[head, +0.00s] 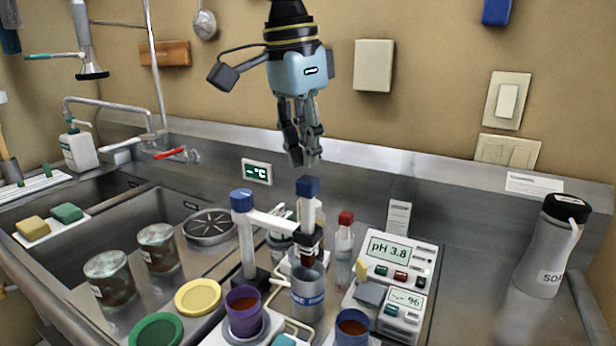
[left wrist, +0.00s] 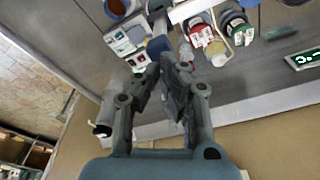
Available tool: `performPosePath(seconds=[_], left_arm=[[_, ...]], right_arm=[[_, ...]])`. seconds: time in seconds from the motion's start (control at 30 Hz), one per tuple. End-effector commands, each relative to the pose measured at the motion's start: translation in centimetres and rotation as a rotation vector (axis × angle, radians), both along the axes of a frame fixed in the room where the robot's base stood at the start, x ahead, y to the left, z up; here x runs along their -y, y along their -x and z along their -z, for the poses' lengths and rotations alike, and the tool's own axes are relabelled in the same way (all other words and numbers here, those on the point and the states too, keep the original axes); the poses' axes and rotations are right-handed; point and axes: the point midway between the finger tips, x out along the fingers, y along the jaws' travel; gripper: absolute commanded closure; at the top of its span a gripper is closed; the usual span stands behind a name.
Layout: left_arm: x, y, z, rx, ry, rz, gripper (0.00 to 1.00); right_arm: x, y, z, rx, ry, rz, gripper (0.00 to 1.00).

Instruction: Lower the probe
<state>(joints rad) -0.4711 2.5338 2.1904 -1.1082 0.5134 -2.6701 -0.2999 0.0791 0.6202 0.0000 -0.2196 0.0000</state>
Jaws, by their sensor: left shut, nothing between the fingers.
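The probe (head: 307,188) has a blue cap and stands upright in the white arm of a stand (head: 247,240) in the head view. Its lower end is over or in a grey metal beaker (head: 307,293); I cannot tell how deep. My left gripper (head: 304,162) points down just above the blue cap, with its fingers shut and nothing between them. The left wrist view shows these fingers (left wrist: 170,68) close together. The pH meter (head: 397,255) reads 3.8. My right gripper is not in view.
A red-capped bottle (head: 345,235) stands right of the probe. Cups of brown liquid, such as the purple one (head: 243,312), stand in front. Glass jars (head: 110,278) and a yellow lid (head: 198,296) lie left. A grey soap bottle (head: 548,245) stands right, with clear counter before it.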

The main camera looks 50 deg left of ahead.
Motion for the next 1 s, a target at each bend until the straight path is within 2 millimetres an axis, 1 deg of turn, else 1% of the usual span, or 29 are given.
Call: performPosePath(seconds=[1.0], left_arm=[[0.0, 0.0, 3.1, 0.0, 0.0, 0.0, 1.0]], right_arm=[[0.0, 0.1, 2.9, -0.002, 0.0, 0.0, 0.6]])
